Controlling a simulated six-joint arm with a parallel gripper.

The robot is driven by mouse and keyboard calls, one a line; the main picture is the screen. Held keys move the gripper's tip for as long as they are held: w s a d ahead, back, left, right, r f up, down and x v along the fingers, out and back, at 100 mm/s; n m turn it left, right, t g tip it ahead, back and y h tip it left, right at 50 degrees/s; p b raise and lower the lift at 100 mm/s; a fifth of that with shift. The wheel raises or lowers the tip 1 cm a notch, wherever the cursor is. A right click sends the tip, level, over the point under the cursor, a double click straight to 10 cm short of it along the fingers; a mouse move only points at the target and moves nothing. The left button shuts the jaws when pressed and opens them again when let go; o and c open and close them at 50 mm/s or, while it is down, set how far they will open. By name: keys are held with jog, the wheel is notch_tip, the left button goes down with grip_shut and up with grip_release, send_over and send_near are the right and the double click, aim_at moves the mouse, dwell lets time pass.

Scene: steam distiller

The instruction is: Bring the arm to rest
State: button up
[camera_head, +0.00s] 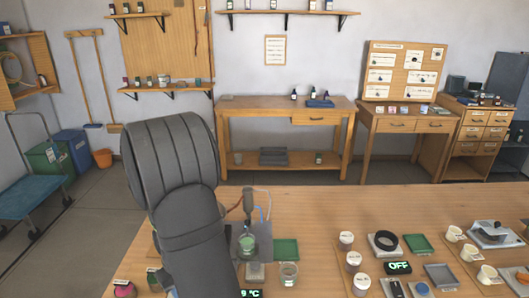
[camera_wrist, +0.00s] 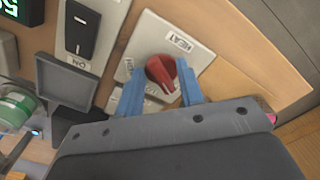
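My gripper (camera_wrist: 159,68) shows in the wrist view as two blue fingers, spread apart. A red knob (camera_wrist: 161,73) on a pale plate marked HEAT (camera_wrist: 150,38) lies between the fingers in the picture. I cannot tell how far the fingertips are above the plate. In the head view my dark arm stands large at the left of the workbench (camera_head: 310,215) and hides my gripper and the knob.
A switch panel (camera_wrist: 82,30) marked ON and a grey square part (camera_wrist: 68,82) lie left of the knob. Right of my arm stand a clamped apparatus (camera_head: 248,210), a green tray (camera_head: 286,250) and a glass beaker (camera_head: 288,274). Cups and trays fill the bench's right side.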

jog(key=m, duration=0.5)
jog(key=shift+s+a, duration=0.1)
jog(key=shift+a, duration=0.05)
dwell(0.6)
jog(key=r, duration=0.2)
jog(key=w+r+n, duration=0.1)
jog(key=r, duration=0.1)
jog(key=a+r+n, duration=0.1)
jog(key=r, duration=0.2)
jog(key=shift+w, duration=0.25)
notch_tip(320, 180, up, 10)
jog(key=n, duration=0.4)
jog(key=shift+n, duration=0.3)
notch_tip(320, 180, down, 17)
jog(key=shift+s+r, duration=0.1)
jog(key=shift+c, duration=0.4)
